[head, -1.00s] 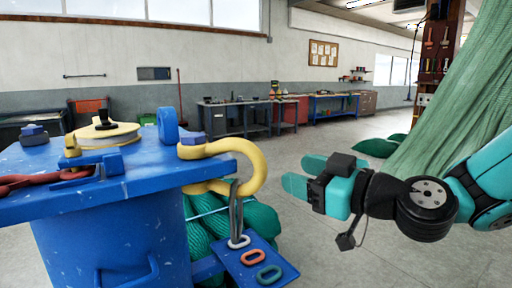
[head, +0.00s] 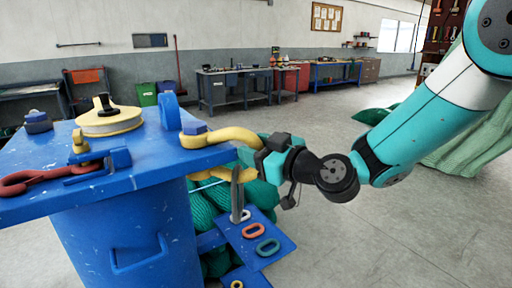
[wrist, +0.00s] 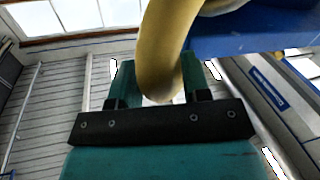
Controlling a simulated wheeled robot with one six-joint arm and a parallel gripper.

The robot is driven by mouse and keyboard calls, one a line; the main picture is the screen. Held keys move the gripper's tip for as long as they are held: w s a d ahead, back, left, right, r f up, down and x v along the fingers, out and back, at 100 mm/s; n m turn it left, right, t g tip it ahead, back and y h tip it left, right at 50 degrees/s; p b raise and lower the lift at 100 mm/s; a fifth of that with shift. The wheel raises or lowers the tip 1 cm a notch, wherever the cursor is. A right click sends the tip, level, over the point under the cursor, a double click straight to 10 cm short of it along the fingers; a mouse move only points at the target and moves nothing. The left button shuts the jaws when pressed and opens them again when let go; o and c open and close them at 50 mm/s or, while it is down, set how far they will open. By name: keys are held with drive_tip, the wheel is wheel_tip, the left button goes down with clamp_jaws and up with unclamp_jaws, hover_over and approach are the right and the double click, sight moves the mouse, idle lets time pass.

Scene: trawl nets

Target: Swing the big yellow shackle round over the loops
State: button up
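The big yellow shackle (head: 222,136) is fixed at the right edge of the blue stand's top (head: 150,156), its bow reaching out past the edge. My gripper (head: 246,157) is at the outer end of the bow. In the wrist view the bow of the shackle (wrist: 163,50) runs between my two teal fingers (wrist: 160,80) and fills the gap, so they appear shut on it. My gripper hides part of the bow in the head view. Below hangs a blue plate with loops: a grey one (head: 241,215), a red one (head: 255,230) and a green one (head: 267,247).
A grey strap (head: 236,190) hangs between the shackle and the plate. Green netting (head: 205,205) is bunched behind it. A reel (head: 110,121), a blue upright lug (head: 169,110) and a red shackle (head: 25,180) are on the stand. The floor at right is open.

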clamp_jaws()
